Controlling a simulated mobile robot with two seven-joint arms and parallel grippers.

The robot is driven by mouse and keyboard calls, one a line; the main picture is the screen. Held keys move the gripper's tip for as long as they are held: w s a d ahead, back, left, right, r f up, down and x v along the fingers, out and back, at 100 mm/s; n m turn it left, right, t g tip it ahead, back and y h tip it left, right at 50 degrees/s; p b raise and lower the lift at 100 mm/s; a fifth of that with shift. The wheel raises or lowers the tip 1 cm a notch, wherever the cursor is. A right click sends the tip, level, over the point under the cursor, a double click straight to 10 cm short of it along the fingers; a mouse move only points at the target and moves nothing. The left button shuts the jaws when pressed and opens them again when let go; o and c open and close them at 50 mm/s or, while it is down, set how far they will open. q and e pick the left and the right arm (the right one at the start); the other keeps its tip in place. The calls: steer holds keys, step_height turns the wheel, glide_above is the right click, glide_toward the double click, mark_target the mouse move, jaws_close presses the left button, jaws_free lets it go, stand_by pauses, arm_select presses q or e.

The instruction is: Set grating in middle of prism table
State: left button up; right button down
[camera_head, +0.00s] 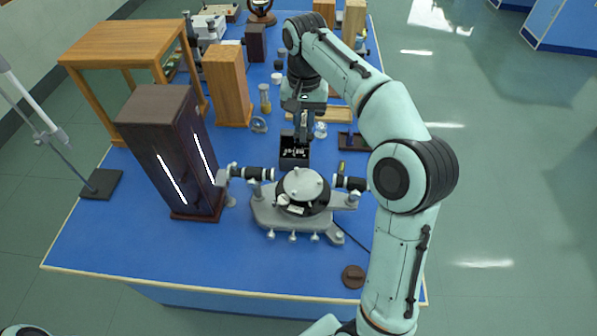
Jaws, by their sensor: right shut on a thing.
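The spectrometer (300,208) stands on the blue bench, with its round prism table (303,184) at the centre between the two black tubes. Small pale fittings show on the prism table. My right gripper (302,132) reaches down from above, behind the prism table, over a small open black box (294,161). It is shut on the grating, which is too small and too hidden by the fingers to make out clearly. Small bright parts show inside the box beneath the fingertips. My left gripper is out of view.
A tall dark lamp housing (160,140) stands left of the spectrometer. A wooden block (228,85), a glass bottle (265,98) and a dark tray (352,141) stand behind. A brown disc (353,277) lies at front right. The front left of the bench is clear.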

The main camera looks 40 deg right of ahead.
steer(key=f+b, duration=0.2)
steer(key=f, duration=1.2)
steer(key=shift+s+b, duration=0.2)
steer(key=shift+b, duration=0.15)
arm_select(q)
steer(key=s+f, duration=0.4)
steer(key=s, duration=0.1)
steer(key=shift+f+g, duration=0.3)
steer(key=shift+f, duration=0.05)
arm_select(e)
steer(key=shift+f, duration=2.05)
steer(key=shift+f+b, duration=0.15)
steer(key=shift+b, duration=0.15)
steer(key=c, duration=1.4)
jaws_free()
steer(key=o, duration=0.4)
steer(key=shift+c, duration=0.2)
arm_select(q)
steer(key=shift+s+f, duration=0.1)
